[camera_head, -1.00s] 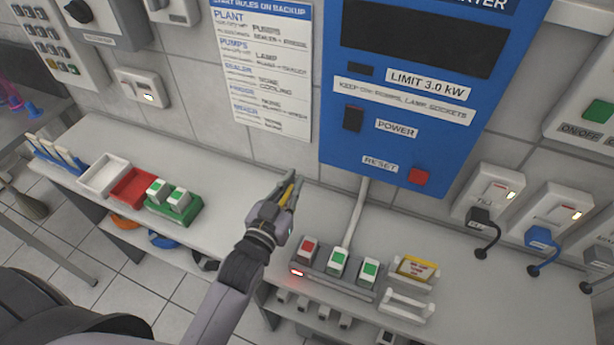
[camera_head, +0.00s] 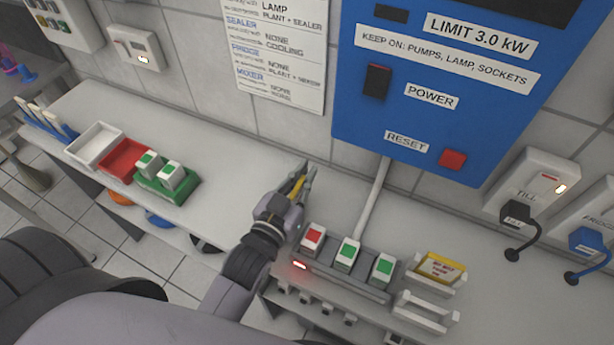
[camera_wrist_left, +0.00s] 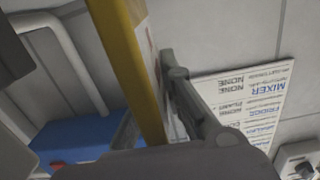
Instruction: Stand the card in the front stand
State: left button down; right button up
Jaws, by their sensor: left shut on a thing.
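My left gripper (camera_head: 302,184) is shut on a yellow-edged card (camera_head: 298,186), held above the shelf in front of the wall. In the left wrist view the card (camera_wrist_left: 132,65) stands edge-on between the fingers, and its face is mostly hidden. The front stand (camera_head: 426,311) is a white holder at the lower right, with no card in it. Behind it, a second white stand (camera_head: 436,283) holds another yellow-bordered card (camera_head: 442,269) with red writing. The held card is to the left of both stands and apart from them. My right gripper is not in view.
A grey block (camera_head: 340,273) with one red and two green switches sits between my gripper and the stands. A grey conduit (camera_head: 375,200) runs down from the blue inverter box (camera_head: 420,110).

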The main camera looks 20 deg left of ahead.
pick_arm(q)
jog(key=shift+w+f, duration=0.2)
jog(key=shift+w, duration=0.3)
jog(key=shift+s, duration=0.4)
jog(key=c, duration=2)
grip_release()
jog(key=shift+w+f, duration=0.1)
jog(key=shift+o, duration=1.4)
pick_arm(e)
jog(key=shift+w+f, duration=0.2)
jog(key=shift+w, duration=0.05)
